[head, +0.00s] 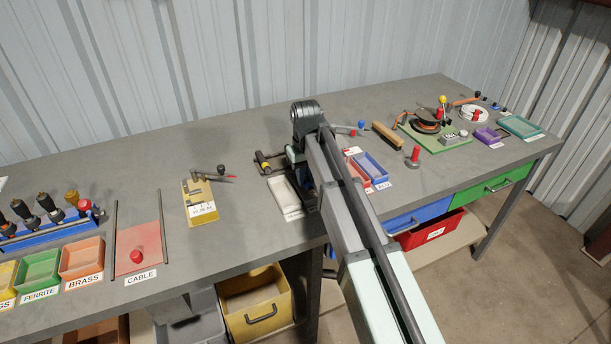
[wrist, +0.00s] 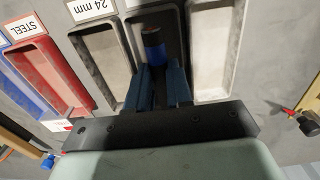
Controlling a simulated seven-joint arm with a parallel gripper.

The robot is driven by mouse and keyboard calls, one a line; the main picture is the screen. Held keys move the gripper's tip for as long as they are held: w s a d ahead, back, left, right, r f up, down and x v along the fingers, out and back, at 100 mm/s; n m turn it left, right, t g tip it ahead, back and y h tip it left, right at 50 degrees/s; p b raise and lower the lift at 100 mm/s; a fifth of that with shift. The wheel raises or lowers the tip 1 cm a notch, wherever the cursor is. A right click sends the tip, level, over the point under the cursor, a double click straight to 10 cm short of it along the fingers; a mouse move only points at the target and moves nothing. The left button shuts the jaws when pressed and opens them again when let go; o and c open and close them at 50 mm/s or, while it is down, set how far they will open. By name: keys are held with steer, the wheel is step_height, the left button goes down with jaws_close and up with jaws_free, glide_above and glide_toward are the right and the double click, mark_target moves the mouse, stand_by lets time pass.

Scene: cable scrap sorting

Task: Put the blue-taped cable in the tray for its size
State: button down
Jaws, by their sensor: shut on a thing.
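In the wrist view the blue-taped cable (wrist: 154,47) is a short dark cylinder with a blue band. My gripper (wrist: 162,78) is shut on it with two blue fingers. They are over the middle tray (wrist: 184,32), a dark-looking slot; I cannot tell whether the cable touches its floor. A tray (wrist: 104,52) labelled 24 mm is to its left, and a pale tray (wrist: 213,45) to its right. The pale tray also shows in the head view (head: 285,197). In the head view my arm hides the cable, the fingers and the other size trays.
Red (wrist: 48,75) and blue trays stand left of the size trays in the wrist view. In the head view a yellow block (head: 199,203) and a pink CABLE mat (head: 139,247) lie left of my arm. Bare bench lies between them.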

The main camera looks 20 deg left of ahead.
steer(key=c, duration=0.9)
jaws_free()
steer(key=shift+c, duration=0.2)
steer(key=shift+r, duration=0.15)
steer(key=shift+r, duration=3.4)
